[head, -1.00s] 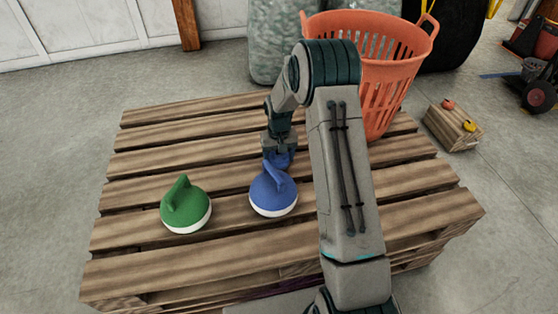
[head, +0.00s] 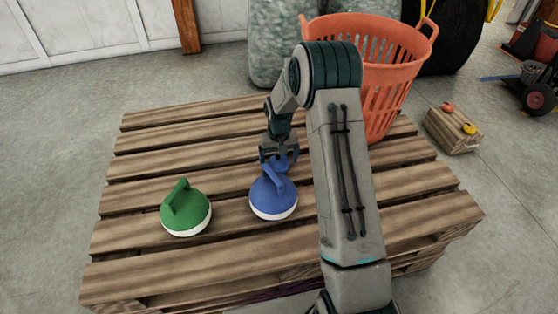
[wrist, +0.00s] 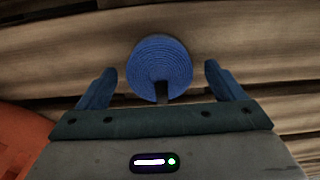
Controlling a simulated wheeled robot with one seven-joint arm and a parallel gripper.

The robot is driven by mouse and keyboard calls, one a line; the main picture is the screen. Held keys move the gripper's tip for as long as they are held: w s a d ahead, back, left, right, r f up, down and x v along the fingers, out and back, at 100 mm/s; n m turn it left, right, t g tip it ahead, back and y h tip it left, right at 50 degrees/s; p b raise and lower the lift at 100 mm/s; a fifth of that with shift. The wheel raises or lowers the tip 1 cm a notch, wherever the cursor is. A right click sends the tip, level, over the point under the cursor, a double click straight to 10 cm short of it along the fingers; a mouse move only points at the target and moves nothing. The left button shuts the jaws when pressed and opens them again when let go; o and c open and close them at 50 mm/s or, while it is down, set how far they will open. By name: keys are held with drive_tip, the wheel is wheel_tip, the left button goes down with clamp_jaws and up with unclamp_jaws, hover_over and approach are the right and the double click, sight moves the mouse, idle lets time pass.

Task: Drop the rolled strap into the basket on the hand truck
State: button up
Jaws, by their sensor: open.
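The rolled strap (wrist: 160,66) is a blue coil in the wrist view, lying between my open fingers and apart from both, with pallet boards behind it. In the head view my gripper (head: 278,155) hangs low over the pallet, just behind the blue curling-stone-like object. A bit of blue (head: 283,164) between its fingertips there looks like the strap, partly hidden by that object's handle. An orange slatted basket (head: 402,48) stands at the pallet's back right, partly hidden by my arm. I cannot tell what its base rests on.
The blue handled object (head: 273,198) and a green one (head: 185,210) sit on the wooden pallet (head: 150,160). A small wooden crate (head: 449,132) stands on the floor at right. A wheeled red-and-black item (head: 538,95) is at far right. The pallet's left back is clear.

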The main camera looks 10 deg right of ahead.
wheel_tip(320, 180, up, 10)
drive_tip(key=r+p, duration=0.1)
drive_tip(key=p, duration=0.2)
drive_tip(key=s+r, duration=1.1)
drive_tip(key=s, duration=0.3)
drive_tip(key=s+r+t, duration=0.1)
drive_tip(key=s+r, duration=0.1)
drive_tip(key=s, duration=1.4)
drive_tip(key=shift+s+r, duration=0.25)
drive_tip(key=shift+r, duration=0.05)
drive_tip(key=shift+o, duration=0.4)
drive_tip(key=shift+s+a, duration=0.1)
drive_tip(key=shift+s, duration=0.1)
drive_tip(key=n+g+y, duration=0.1)
drive_tip(key=n, duration=1.9)
hover_over(277, 162)
drive_tip(key=f, duration=2.1)
drive_tip(key=shift+d, duration=0.25)
drive_tip(key=f+b, duration=0.1)
drive_tip(key=f, duration=0.1)
drive_tip(key=f+b, duration=0.1)
drive_tip(key=f, duration=0.2)
drive_tip(key=shift+w+d+f, duration=0.1)
drive_tip(key=shift+w+f, duration=0.1)
drive_tip(key=shift+r, duration=0.1)
drive_tip(key=c, duration=1.2)
drive_tip(key=shift+c, duration=0.2)
